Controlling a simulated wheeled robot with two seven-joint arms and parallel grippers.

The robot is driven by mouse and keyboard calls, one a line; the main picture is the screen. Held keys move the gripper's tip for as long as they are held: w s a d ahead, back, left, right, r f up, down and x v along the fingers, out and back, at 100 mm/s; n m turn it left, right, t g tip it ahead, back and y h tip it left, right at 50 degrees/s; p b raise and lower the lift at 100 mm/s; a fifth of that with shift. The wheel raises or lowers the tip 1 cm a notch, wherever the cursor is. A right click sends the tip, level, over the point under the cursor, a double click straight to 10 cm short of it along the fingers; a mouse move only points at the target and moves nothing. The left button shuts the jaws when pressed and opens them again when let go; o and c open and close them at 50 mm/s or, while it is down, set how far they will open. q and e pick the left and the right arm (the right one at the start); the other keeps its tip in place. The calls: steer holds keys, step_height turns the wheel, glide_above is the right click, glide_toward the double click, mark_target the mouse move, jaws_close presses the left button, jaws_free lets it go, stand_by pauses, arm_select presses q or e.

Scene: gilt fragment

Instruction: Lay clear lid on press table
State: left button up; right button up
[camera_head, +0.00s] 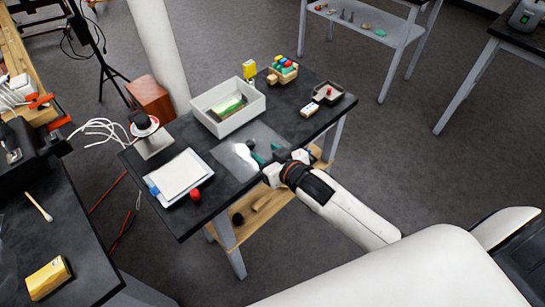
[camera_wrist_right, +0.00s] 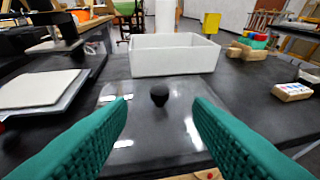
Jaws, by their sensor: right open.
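The clear lid (camera_wrist_right: 120,130) is a flat see-through sheet with a black knob (camera_wrist_right: 159,95), lying on a dark tabletop (camera_wrist_right: 245,115). In the head view the lid (camera_head: 233,160) shows as a glossy patch on the dark table (camera_head: 180,218); I cannot tell if this is the press table. My right gripper (camera_head: 270,158) is low over the lid's right part. In the wrist view its teal fingers (camera_wrist_right: 160,125) are open and empty, one on each side of the knob, with the knob ahead between them. My left gripper is not in view.
A white open box (camera_head: 256,108) stands just behind the lid. A board with pale sheets (camera_head: 178,176) and a red ball (camera_head: 195,194) lie to its left. A crate of coloured pieces (camera_head: 283,75) and a grey tray (camera_head: 335,93) stand at the far right.

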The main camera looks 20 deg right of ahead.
steer(key=shift+v, duration=1.25)
